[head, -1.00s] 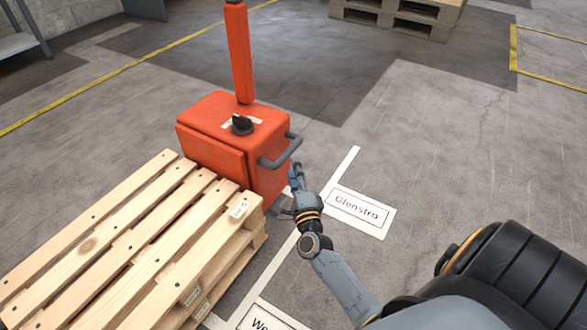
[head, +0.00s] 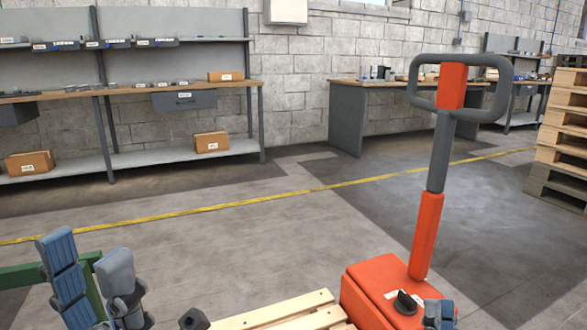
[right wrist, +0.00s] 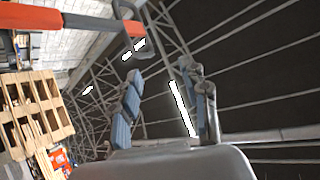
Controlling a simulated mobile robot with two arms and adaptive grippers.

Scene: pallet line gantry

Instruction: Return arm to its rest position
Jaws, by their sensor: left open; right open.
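My left gripper (head: 86,255) is in the lower left of the head view, with its two blue-grey fingers spread and nothing between them. My right gripper (head: 438,312) shows only in part at the bottom of the head view, in front of the right side of the orange pallet jack (head: 372,290). In the right wrist view my right gripper (right wrist: 165,80) has its fingers apart and empty, pointing up toward the roof trusses. The rest of both arms is mostly out of view.
The jack's upright handle (head: 430,230) rises close to my right gripper. A wooden pallet (head: 285,312) lies beside the jack. A shelved workbench (head: 235,92) and a desk (head: 346,110) line the wall. Stacked pallets (head: 566,140) stand at right. Floor beyond the yellow line is open.

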